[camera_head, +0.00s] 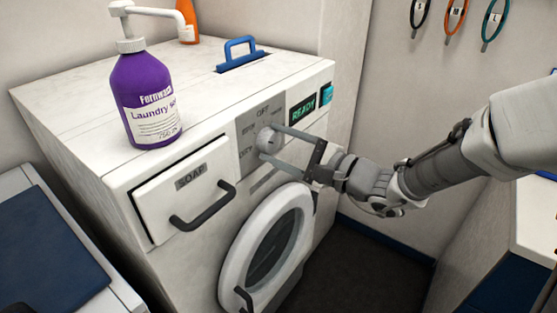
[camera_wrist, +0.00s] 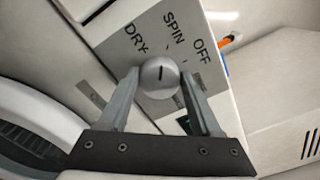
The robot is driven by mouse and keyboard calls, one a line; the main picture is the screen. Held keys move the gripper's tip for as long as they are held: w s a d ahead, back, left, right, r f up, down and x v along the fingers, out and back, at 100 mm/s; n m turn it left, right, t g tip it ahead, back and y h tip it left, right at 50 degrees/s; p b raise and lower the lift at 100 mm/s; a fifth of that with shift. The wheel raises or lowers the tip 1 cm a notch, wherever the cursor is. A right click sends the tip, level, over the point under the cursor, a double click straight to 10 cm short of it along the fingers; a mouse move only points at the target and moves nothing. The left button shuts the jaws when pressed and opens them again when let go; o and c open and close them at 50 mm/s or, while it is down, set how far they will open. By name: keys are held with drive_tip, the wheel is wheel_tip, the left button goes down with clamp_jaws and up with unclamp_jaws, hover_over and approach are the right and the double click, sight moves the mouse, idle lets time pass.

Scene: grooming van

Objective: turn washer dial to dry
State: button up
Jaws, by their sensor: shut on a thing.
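The washer dial (camera_head: 267,139) is a round pale knob on the grey panel of the white washer (camera_head: 82,122). My gripper (camera_head: 270,142) is shut on the dial, one finger on each side. In the wrist view the dial (camera_wrist: 159,77) sits between the fingertips of my gripper (camera_wrist: 159,70). A short dark mark on its face stands nearly upright in that view, pointing roughly between the DRY label (camera_wrist: 136,38) and the SPIN label (camera_wrist: 173,27). The OFF label (camera_wrist: 202,50) is farther right. The display (camera_head: 303,109) reads READY.
A purple laundry soap bottle (camera_head: 146,95) stands on the washer top, with a blue handle (camera_head: 240,52) behind it. The soap drawer (camera_head: 184,190) and the round door (camera_head: 267,247) are on the front. Dark floor (camera_head: 362,270) is open at the right.

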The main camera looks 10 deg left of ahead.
drive_tip(key=n+b, duration=0.2)
drive_tip(key=b, duration=0.1)
drive_tip(key=f+n+b, duration=0.1)
drive_tip(key=n+b, duration=0.1)
drive_tip(key=b, duration=0.2)
drive_tip(key=n+b, duration=0.2)
drive_tip(key=b, duration=0.1)
drive_tip(key=shift+r, duration=0.15)
drive_tip(key=shift+r+n+b, duration=0.1)
drive_tip(key=shift+n+b, duration=0.4)
drive_tip(key=shift+b, duration=0.1)
drive_tip(key=shift+r, duration=0.15)
drive_tip(key=o, duration=1.4)
drive_tip(key=p+v, duration=0.3)
drive_tip(key=v, duration=1.4)
drive_tip(key=shift+s+d, duration=0.15)
drive_tip(key=shift+d, duration=0.05)
drive_tip(key=shift+a, duration=0.1)
